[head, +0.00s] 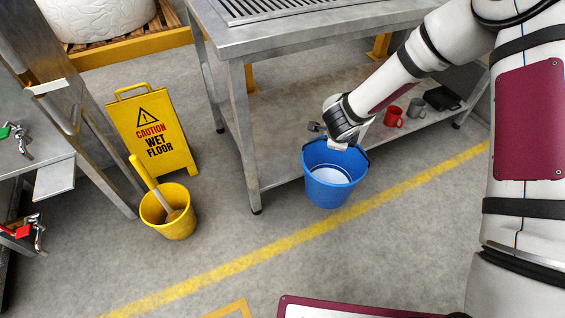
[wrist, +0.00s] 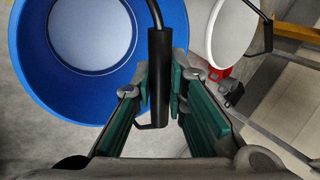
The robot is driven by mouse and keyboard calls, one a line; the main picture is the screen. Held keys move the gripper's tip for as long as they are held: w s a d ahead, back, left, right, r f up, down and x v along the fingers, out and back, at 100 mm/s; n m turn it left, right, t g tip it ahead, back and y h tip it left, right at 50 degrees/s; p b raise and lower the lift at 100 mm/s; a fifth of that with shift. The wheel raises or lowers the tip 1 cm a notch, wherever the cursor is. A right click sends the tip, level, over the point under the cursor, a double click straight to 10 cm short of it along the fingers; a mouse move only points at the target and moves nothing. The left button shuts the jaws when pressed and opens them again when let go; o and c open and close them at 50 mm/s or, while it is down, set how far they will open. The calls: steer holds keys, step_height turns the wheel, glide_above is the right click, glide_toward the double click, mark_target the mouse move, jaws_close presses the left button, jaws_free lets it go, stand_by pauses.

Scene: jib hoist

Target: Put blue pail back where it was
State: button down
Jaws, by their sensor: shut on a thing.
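The blue pail (head: 325,192) is upright in front of the steel table in the head view, with a pale round inside bottom. I cannot tell whether it hangs or touches the floor. My gripper (head: 338,145) is over its rim. In the wrist view the green fingers of my gripper (wrist: 165,95) are shut on the black grip of the pail's handle (wrist: 160,60). The pail (wrist: 95,100) fills the upper left there. The fingertips are partly hidden by the grip.
A white container (wrist: 232,35) with a dark handle stands right of the pail in the wrist view. A red mug (head: 393,117) and grey mug (head: 416,107) sit on the table's (head: 238,110) low shelf. A yellow bucket (head: 168,222) and wet-floor sign (head: 152,135) stand left. Floor in front is clear.

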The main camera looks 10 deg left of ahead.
steer(key=a+n+y, duration=0.1)
steer(key=a+n, duration=0.2)
steer(key=a+n+y, duration=0.2)
steer(key=a+n, duration=0.1)
steer(key=a+n+g+y, duration=0.1)
steer(key=a+n+y, duration=0.1)
steer(key=a, duration=0.1)
steer(key=shift+s+a+f+n+b, duration=0.1)
steer(key=shift+a+f+n+b, duration=0.05)
steer(key=shift+a+n+b, duration=0.2)
steer(key=w+a+f, duration=0.1)
steer(key=w+a, duration=0.4)
steer(key=w, duration=0.2)
steer(key=w+a+f+p, duration=0.1)
steer(key=w+a+f, duration=0.1)
steer(key=w+a, duration=0.2)
steer(key=w, duration=0.3)
steer(key=shift+w+a+f+p, duration=0.25)
steer(key=shift+w+a+p, duration=0.05)
steer(key=shift+w+a, duration=0.1)
steer(key=c, duration=1.6)
jaws_free()
steer(key=shift+s+f, duration=0.1)
steer(key=shift+s, duration=0.05)
steer(key=p+v, duration=0.2)
steer(key=v, duration=1)
